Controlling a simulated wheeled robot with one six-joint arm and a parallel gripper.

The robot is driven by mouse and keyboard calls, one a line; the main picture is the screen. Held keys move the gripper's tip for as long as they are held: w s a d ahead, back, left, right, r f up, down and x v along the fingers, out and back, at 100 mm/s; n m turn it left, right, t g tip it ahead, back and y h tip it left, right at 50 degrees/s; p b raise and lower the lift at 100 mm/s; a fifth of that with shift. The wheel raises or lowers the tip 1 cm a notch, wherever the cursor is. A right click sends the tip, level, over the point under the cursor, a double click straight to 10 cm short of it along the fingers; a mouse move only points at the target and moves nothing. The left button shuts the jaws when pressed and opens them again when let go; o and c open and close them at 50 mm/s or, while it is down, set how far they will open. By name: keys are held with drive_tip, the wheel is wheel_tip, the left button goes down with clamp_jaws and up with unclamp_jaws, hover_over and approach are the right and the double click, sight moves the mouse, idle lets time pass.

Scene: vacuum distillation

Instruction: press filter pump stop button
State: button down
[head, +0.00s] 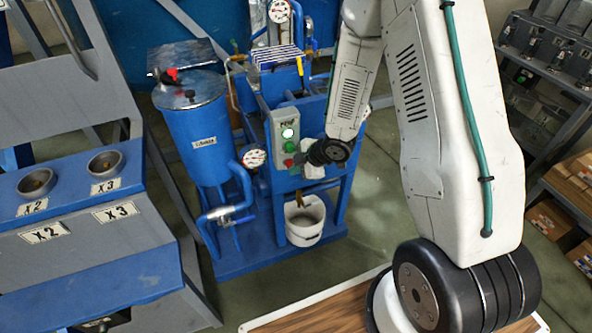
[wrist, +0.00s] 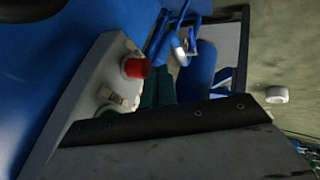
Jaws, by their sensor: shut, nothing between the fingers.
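The filter pump's grey control box (head: 279,121) is on the front of the blue unit. It has a lit green-white lamp (head: 287,132), a green button (head: 290,147) and a red button (head: 288,163) below them. The red button also shows in the wrist view (wrist: 135,68), sticking out of the pale box face. My gripper (head: 300,159) is shut and empty, close to the right of the red button. In the wrist view its dark fingers (wrist: 170,122) lie just below the button. I cannot tell whether they touch it.
A blue cylindrical tank (head: 197,130) with pipes and a gauge (head: 254,157) stands left of the box. A white bucket (head: 304,222) sits under the unit. A grey-blue bench (head: 70,200) is at left, shelves at right. Green floor is open between.

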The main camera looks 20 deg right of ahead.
drive_tip(key=shift+w, duration=0.1)
drive_tip(key=shift+w+r, duration=0.15)
drive_tip(key=shift+w, duration=1.05)
drive_tip(key=s+d+r, duration=0.3)
drive_tip(key=s+r, duration=0.4)
drive_tip(key=s, duration=0.2)
drive_tip(key=shift+s+d+r, duration=0.3)
drive_tip(key=shift+s+d, duration=0.05)
drive_tip(key=shift+d, duration=0.05)
